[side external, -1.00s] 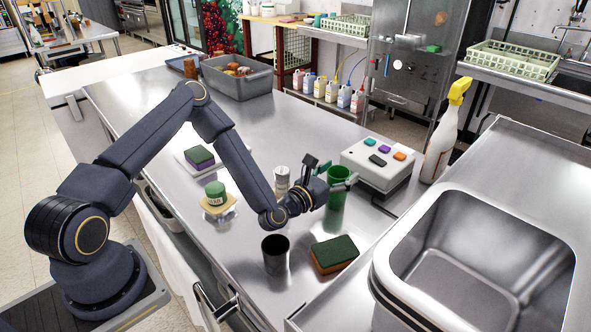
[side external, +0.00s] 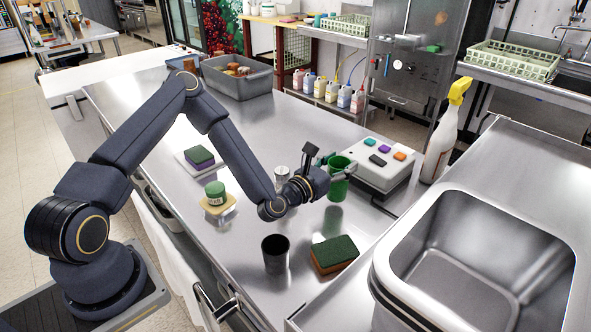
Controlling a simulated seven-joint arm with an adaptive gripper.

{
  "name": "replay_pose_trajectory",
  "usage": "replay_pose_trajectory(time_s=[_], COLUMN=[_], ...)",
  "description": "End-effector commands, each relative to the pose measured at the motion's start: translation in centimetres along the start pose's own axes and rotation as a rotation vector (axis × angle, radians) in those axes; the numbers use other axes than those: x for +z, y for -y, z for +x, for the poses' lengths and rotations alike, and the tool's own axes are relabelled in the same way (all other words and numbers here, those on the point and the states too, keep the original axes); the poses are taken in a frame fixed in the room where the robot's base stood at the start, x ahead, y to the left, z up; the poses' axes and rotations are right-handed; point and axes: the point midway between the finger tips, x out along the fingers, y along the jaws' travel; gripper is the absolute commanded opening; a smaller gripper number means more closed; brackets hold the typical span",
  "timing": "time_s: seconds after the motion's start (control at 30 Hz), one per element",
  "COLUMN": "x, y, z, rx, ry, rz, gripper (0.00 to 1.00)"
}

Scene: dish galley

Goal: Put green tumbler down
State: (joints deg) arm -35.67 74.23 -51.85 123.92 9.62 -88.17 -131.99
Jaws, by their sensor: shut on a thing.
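The green tumbler (side external: 337,188) is upright over the steel counter (side external: 300,130), just left of the grey control box. My gripper (side external: 338,173) is shut on the tumbler's upper part, reaching it from the left. The tumbler's base looks close to the counter, but I cannot tell whether it touches. The fingers cover part of the tumbler's side.
A black cup (side external: 275,254) and a green-brown sponge (side external: 334,254) stand in front. The control box (side external: 378,166) with coloured buttons is right of the tumbler. A metal canister (side external: 281,174) stands behind my wrist. The sink (side external: 480,250) and spray bottle (side external: 440,140) are at right.

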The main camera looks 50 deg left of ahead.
Motion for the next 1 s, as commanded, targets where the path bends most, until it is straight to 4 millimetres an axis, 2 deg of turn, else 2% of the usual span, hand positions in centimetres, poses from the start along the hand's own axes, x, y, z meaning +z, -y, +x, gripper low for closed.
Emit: replay_pose_trajectory(time_s=[0.03,0.2,0.3,0.37,0.47,0.57,0.6,0.73,0.87,1.0], x=[1.3,4.8,6.2,6.5,6.0,4.8,4.5,4.9,6.5,8.8], y=[0.0,0.1,0.0,-0.7,-3.1,-7.1,-9.0,-13.8,-16.5,-17.4], z=[0.1,0.0,0.0,0.1,0.4,0.5,0.3,-0.8,-2.3,-3.6], rx=[0.001,0.0,0.01,0.041,0.142,0.316,0.409,0.677,0.88,1.022], ry=[0.004,0.004,0.003,0.003,0.004,0.011,0.018,0.032,0.041,0.044], rz=[0.0,0.002,0.002,0.002,0.003,0.007,0.008,0.006,0.003,0.0], gripper=[0.06,0.06,0.06,0.06,0.06,0.06,0.06,0.06,0.06,0.06])
